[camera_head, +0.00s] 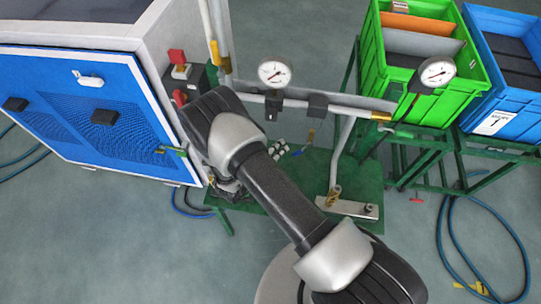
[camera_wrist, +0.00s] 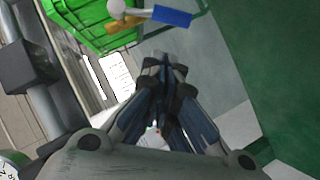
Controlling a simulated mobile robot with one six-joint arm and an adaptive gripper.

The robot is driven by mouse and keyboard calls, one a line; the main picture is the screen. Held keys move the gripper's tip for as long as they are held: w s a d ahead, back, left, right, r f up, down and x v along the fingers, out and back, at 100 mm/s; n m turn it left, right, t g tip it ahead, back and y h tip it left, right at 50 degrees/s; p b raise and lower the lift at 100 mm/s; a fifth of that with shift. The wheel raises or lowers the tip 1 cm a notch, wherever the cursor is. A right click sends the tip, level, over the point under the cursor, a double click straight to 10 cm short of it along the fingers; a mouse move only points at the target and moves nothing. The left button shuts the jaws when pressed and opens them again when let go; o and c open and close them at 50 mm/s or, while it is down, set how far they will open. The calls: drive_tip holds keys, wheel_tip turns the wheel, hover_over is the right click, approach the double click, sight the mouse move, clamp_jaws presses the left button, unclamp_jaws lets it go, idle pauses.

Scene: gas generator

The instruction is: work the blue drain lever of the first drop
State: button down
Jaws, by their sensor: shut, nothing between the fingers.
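The blue drain lever (camera_wrist: 172,16) shows at the top of the wrist view, joined to a brass-coloured valve (camera_wrist: 124,26). A small blue lever (camera_head: 310,137) also shows in the head view, under the horizontal pipe and right of my arm. I cannot tell for sure that both views show the same lever. My gripper (camera_wrist: 166,62) is shut and empty in the wrist view. Its fingertips point towards the lever and appear apart from it. In the head view my arm largely hides the gripper.
A blue-fronted cabinet (camera_head: 85,115) stands left of my arm. A horizontal pipe with gauges (camera_head: 273,74) crosses behind it. A green crate (camera_head: 405,92) and a blue crate (camera_head: 515,100) stand on green stands at the right. Blue hoses (camera_head: 445,240) lie on the floor.

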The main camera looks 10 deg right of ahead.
sight(301, 151)
drive_tip(key=shift+s+d+f+b, duration=0.15)
drive_tip(key=shift+d+f, duration=0.35)
drive_tip(key=shift+d, duration=0.15)
drive_tip(key=shift+s+d+f+b, duration=0.1)
drive_tip(key=shift+d+f+b, duration=0.05)
drive_tip(key=shift+d+f, duration=0.45)
drive_tip(key=shift+r, duration=0.1)
drive_tip(key=shift+s+d+f+b, duration=0.1)
drive_tip(key=shift+d+f+b, duration=0.2)
drive_tip(key=shift+f+b, duration=0.35)
drive_tip(key=shift+s+d+f+b, duration=0.2)
drive_tip(key=shift+d+f+b, duration=0.25)
drive_tip(key=shift+d+f, duration=0.25)
drive_tip(key=shift+s+d+f+b, duration=0.2)
drive_tip(key=shift+d+f+b, duration=0.25)
drive_tip(key=shift+f, duration=0.3)
